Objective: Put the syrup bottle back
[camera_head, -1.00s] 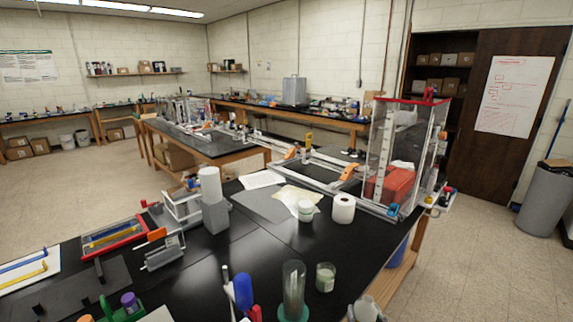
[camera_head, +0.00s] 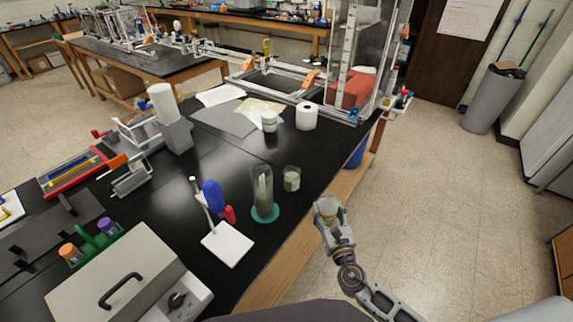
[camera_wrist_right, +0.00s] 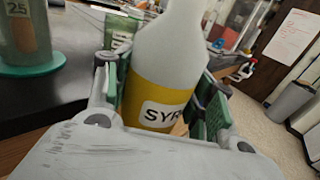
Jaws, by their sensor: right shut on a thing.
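The syrup bottle (camera_wrist_right: 165,90) is whitish with a yellow label reading "SYR". It stands between the green-padded fingers of my right gripper (camera_wrist_right: 163,100), which is shut on it. Its top is cut off in the wrist view. In the head view my right gripper (camera_head: 329,210) is just off the right edge of the black bench (camera_head: 215,165), over the floor side. Only a little of the bottle shows there. My left gripper is not in view.
A glass cylinder on a green base (camera_head: 264,195) and a small jar (camera_head: 291,178) stand near the bench edge closest to my right gripper. A white-based stand (camera_head: 228,245), a paper roll (camera_head: 306,116) and a grey box (camera_head: 125,275) are also there. Bare bench lies mid-left.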

